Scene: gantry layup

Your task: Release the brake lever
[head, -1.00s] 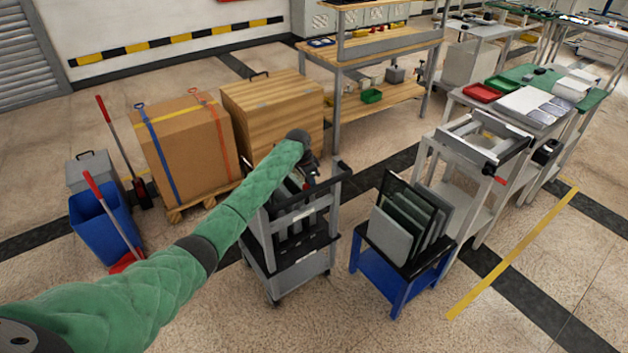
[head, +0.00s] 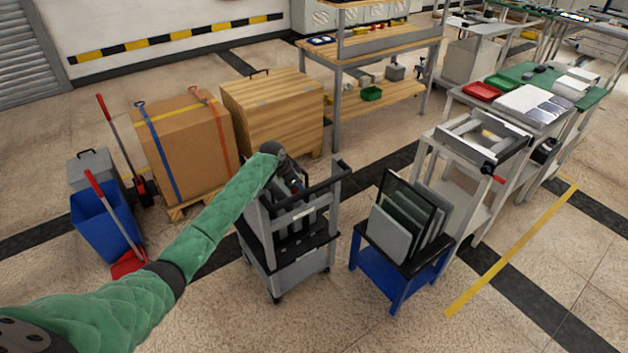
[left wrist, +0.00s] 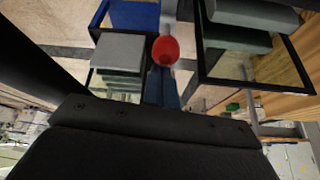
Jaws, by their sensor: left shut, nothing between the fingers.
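My left gripper (head: 294,186) is over the grey cart (head: 300,278), near its upright frame and black handle bar; it is small and partly hidden by my forearm in the head view. In the left wrist view its narrow closed fingers reach up from my dark wrist, with nothing held. A red rounded knob (left wrist: 165,50) shows just past the fingertips; I cannot tell whether they touch it. It looks like the brake lever's end, but its stem is hidden. A red handle (head: 499,180) also shows on the grey stand at the right. My right gripper is out of view.
A blue rack (head: 372,268) with upright grey panels stands right of the cart. Behind the cart are a wooden crate (head: 270,112) and a strapped cardboard box (head: 185,150) on a pallet. A blue bin (head: 102,222) stands at the left. Floor before the cart is clear.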

